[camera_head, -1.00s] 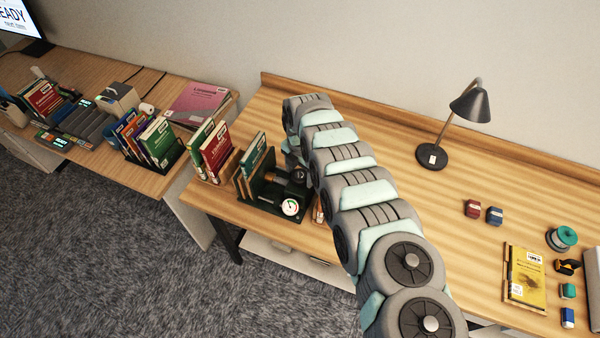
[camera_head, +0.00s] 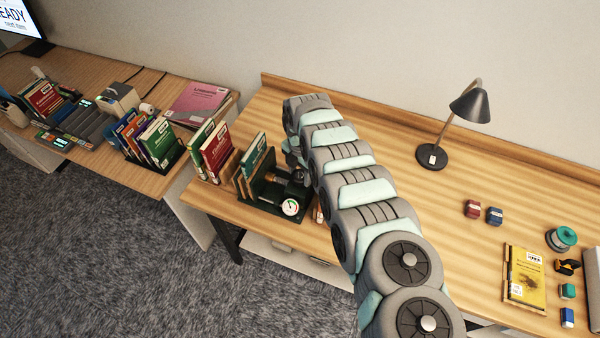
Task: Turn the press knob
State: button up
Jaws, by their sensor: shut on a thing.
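The press (camera_head: 268,196) is a dark green device near the left end of the right desk. It has a round white gauge (camera_head: 290,207) on its front and a dark upright plate. A green book (camera_head: 254,152) stands against its left side. My gripper (camera_head: 293,160) is at the far end of my arm, at the back right of the press. It is shut on the press knob, but my arm mostly hides the fingers and the knob.

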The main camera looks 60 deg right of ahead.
aim_at(300, 175)
jog(key=m, duration=0.3)
jog(key=shift+p, duration=0.35)
jog(key=shift+m, duration=1.6)
jog(key=o, duration=1.4)
jog(key=shift+c, duration=0.2)
notch_tip(300, 175, up, 11)
jog(key=b, duration=0.2)
